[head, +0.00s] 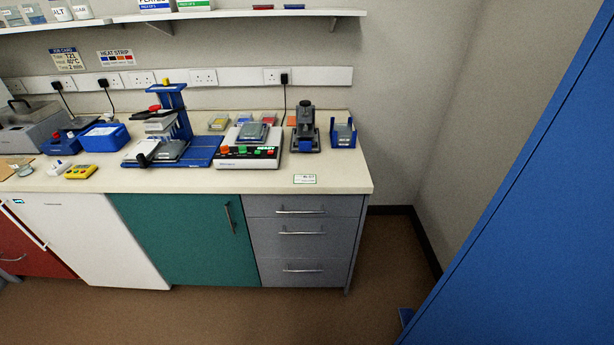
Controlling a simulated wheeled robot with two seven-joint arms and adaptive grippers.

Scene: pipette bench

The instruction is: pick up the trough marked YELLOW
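A small trough with a yellow patch (218,123) stands near the back of the bench, just right of the blue pipetting stand (205,149). Any lettering on it is too small to read. A similar blue trough (244,118) and red trough (269,119) stand in a row to its right, with an orange item (291,121) beyond. Neither of my grippers is in view.
A white device with coloured buttons (248,156) stands in front of the trough row. A dark press-like device (306,134) and a blue rack (343,134) are to its right. The bench's front right (345,180) is mostly clear. A large blue panel (530,200) fills the right side.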

